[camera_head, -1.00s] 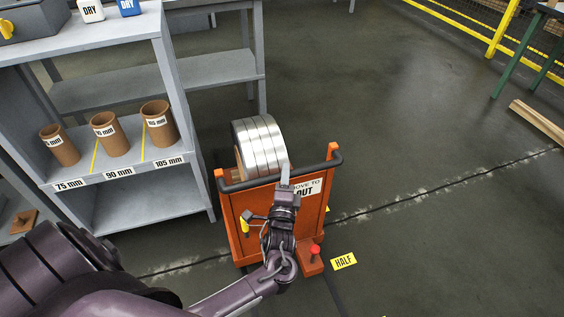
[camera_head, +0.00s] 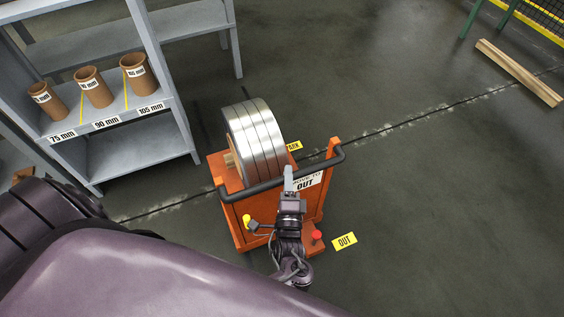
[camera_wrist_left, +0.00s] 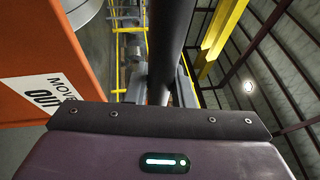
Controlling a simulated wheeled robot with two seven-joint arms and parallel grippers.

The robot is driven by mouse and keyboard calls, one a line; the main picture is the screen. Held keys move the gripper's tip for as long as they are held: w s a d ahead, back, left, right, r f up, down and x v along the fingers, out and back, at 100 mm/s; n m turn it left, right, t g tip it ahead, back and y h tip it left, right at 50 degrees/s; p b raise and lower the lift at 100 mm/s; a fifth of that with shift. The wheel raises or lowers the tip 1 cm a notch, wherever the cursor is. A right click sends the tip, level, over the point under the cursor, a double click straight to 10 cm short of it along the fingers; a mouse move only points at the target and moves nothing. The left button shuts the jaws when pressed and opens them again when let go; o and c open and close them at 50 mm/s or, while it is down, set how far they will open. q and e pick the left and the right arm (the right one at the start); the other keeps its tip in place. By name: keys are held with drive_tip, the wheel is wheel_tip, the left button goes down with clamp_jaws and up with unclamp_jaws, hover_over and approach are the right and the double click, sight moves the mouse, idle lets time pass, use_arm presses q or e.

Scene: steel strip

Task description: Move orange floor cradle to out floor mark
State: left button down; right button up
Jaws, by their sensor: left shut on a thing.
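The orange floor cradle (camera_head: 262,222) stands on the floor in the middle of the head view, with a steel strip coil (camera_head: 254,142) lying in it. Its dark push handle (camera_head: 325,165) runs across the near side, above a white "MOVE TO OUT" label (camera_head: 305,184). My left gripper (camera_head: 288,180) is at this handle and shut on it. In the left wrist view the dark handle bar (camera_wrist_left: 172,45) runs up from the gripper, beside the orange panel (camera_wrist_left: 35,45). The yellow "OUT" floor mark (camera_head: 344,241) lies just right of the cradle's near corner. My right gripper is not in view.
A grey shelf (camera_head: 140,143) with brown cores (camera_head: 95,88) stands at the left. A yellow "PARK" mark (camera_head: 294,146) lies behind the cradle. Timber (camera_head: 518,72) lies at the far right. The floor to the right is clear.

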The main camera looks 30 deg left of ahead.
use_arm(q)
drive_tip(key=shift+s+d, duration=0.45)
drive_tip(key=shift+d, duration=0.15)
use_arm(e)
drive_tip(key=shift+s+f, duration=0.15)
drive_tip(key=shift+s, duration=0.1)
use_arm(q)
drive_tip(key=c, duration=1.3)
unclamp_jaws()
drive_tip(key=shift+o, duration=0.2)
drive_tip(key=shift+s+f, duration=0.1)
drive_tip(key=shift+s, duration=0.05)
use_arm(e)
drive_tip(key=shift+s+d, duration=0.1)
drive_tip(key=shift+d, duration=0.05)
